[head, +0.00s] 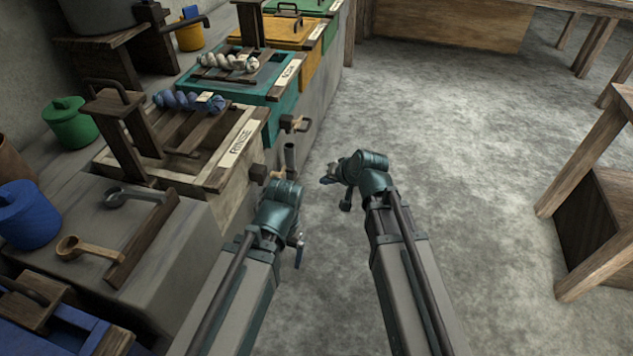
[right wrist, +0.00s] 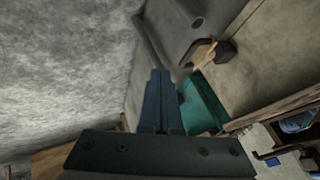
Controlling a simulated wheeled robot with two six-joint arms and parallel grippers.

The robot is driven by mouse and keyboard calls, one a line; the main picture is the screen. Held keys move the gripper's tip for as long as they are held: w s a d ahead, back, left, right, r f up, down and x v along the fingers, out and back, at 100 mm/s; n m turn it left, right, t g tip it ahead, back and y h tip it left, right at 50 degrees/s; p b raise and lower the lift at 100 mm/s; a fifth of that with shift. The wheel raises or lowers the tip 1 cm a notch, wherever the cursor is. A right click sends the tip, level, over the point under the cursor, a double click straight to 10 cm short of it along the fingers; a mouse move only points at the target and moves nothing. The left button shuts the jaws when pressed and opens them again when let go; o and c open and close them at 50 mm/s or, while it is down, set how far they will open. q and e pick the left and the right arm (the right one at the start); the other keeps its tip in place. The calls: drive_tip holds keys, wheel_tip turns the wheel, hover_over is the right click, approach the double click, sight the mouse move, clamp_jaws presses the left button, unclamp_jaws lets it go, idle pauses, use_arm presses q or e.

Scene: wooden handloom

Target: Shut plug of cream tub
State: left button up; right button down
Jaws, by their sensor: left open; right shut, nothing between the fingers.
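The cream tub (head: 240,150), labelled RINSE, stands in the row at the left in the head view. Its plug has a dark wooden block (head: 260,174) at the front face, with a pale peg partly hidden behind my left wrist; I cannot tell how far in it sits. My left gripper (head: 298,246) is open, low in front of the cream tub and mostly hidden by its own wrist. My right gripper (head: 334,183) is shut and empty over the floor, to the right of the tub; its closed fingers also show in the right wrist view (right wrist: 160,100).
A teal tub (head: 283,108) stands beyond the cream one, with its own wooden plug (head: 290,123) sticking out. A dark pipe (head: 290,156) is near my left wrist. A wooden bench (head: 592,195) is at the right. The floor (head: 480,200) between is clear.

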drive_tip(key=w+a+f+b, duration=0.5)
drive_tip(key=w+a+f, duration=0.1)
drive_tip(key=a, duration=0.1)
idle(0.3)
drive_tip(key=shift+w+a, duration=0.3)
drive_tip(key=shift+a, duration=0.55)
drive_tip(key=shift+w+a, duration=0.25)
drive_tip(key=shift+a, duration=0.55)
